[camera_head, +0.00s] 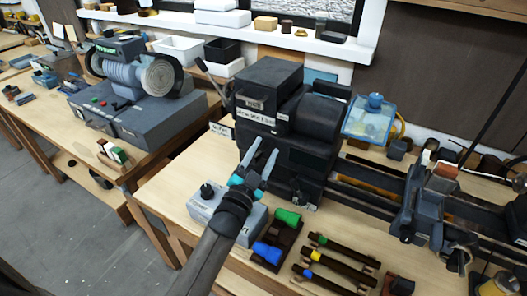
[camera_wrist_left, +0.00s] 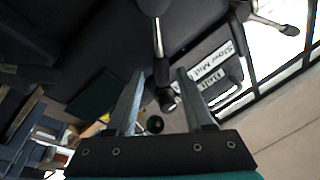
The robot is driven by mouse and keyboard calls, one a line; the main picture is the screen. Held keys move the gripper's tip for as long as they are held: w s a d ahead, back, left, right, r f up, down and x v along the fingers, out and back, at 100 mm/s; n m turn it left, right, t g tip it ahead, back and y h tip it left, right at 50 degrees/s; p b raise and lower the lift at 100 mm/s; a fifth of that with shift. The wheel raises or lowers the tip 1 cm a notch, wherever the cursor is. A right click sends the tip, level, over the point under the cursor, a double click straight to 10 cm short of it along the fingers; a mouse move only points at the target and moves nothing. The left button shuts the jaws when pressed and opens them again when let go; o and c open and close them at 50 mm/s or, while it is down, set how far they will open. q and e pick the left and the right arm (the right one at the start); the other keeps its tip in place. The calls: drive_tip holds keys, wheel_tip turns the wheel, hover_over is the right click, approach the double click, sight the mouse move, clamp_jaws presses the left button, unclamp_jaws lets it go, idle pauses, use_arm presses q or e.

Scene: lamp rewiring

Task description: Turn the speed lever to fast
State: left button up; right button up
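The dark lathe headstock (camera_head: 312,128) stands on the bench, with pale label strips (camera_head: 256,116) on its front. In the left wrist view, a label strip (camera_wrist_left: 208,66) reads "Slow Mid"; the rest is hard to read. A metal lever (camera_wrist_left: 158,42) with a dark, round end shows between the fingers, beside that label. Which setting it points at is unclear. My left gripper (camera_head: 264,147) is open in front of the headstock; it also shows in the left wrist view (camera_wrist_left: 162,75). I cannot tell whether a finger touches the lever. My right gripper is not in view.
Another lever (camera_head: 208,76) sticks up left of the headstock. Lathe rails (camera_head: 365,197) run right. A grinder-like machine (camera_head: 135,95) stands on the left bench.

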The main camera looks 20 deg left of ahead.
use_arm(q)
drive_tip(key=b+v, duration=0.1)
drive_tip(key=v, duration=1.4)
idle(0.5)
